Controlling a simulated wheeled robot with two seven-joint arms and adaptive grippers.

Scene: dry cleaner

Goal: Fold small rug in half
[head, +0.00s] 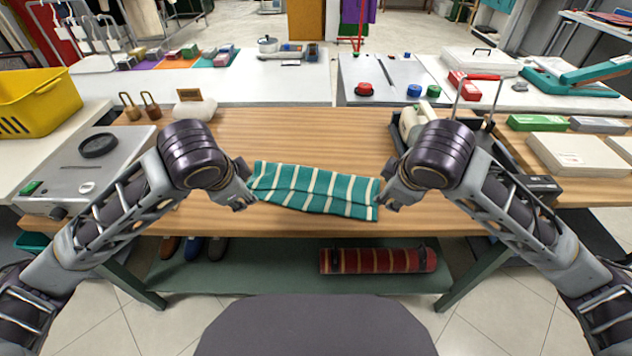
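A small teal rug with cream stripes (313,190) lies on the wooden table, long from left to right and near the front edge. A crease or overlapping layer runs along its length, and its near right corner sits close to the table edge. My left gripper (246,194) is at the rug's left end. My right gripper (385,193) is at its right end. Both are low by the rug and look to be at or touching its ends. The fingers are small and partly hidden, so I cannot tell whether they grip the cloth.
The wooden table (300,130) is clear behind the rug. A dark tray (470,124) holding a pale bottle (415,118) stands at the right. Wooden pieces (140,105) stand back left, and a grey device (85,165) is at left. A rolled red rug (375,260) lies on the lower shelf.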

